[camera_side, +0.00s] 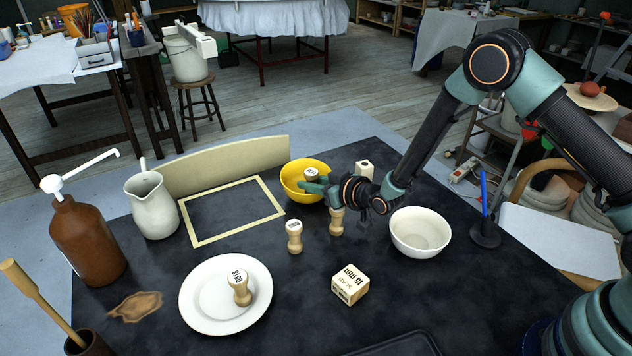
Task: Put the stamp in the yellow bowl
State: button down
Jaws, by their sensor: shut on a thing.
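The yellow bowl (292,183) stands on the dark table, right of the cream frame. My gripper (314,185) reaches in from the right, over the bowl's right side. It is shut on a small wooden stamp (311,173), whose dark-marked top shows above the fingers. The stamp's lower part is hidden by the gripper, so I cannot tell whether it touches the bowl. Other wooden stamps stand nearby: one (295,240) in front of the bowl, one (336,222) below my wrist, and one (240,290) on the white plate (200,318).
A white bowl (421,250) stands right of my gripper. A wooden block (350,284) lies in front, and another (364,169) behind my wrist. A blue pen in a dark holder (485,232) is at right. A pitcher (153,208) and brown bottle (88,243) stand left.

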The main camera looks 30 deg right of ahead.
jog(key=c, duration=0.7)
grip_release()
jog(key=shift+r, duration=0.15)
